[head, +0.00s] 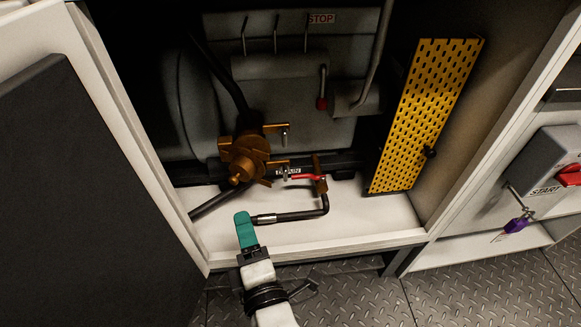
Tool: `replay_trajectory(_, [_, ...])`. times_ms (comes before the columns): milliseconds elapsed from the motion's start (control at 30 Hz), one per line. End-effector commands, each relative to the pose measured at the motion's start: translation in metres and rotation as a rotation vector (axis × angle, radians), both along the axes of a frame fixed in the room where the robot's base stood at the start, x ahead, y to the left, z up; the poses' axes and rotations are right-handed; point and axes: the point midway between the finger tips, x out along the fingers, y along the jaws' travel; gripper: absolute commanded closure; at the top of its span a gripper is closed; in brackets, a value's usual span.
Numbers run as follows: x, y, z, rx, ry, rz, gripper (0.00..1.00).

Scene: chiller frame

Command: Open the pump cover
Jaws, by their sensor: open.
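A yellow perforated panel (418,125), which looks like the pump cover, stands upright and slanted at the right side of the frame's opening. A small black knob (430,152) sits on its right edge, low down. A brass pump or valve body (246,158) with pipes is exposed to the left of the panel. My gripper (244,222), with teal fingers, is open at the front sill, left of and below the panel and apart from it. The fingers overlap in this view, and nothing shows between them.
A red-handled valve (304,177) and a bent black hose (310,213) lie close behind my gripper. A white frame post separates the panel from a grey START switch box (552,165) and purple-tagged key (516,225). A dark door (75,200) fills the left. The white compartment floor has bare room before the panel.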

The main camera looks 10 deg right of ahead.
Motion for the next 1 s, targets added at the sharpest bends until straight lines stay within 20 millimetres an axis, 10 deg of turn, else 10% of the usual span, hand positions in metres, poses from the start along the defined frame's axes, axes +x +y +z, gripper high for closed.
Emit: replay_trajectory(1000, [0.103,0.027,0.000,0.001,0.000,0.013,0.53])
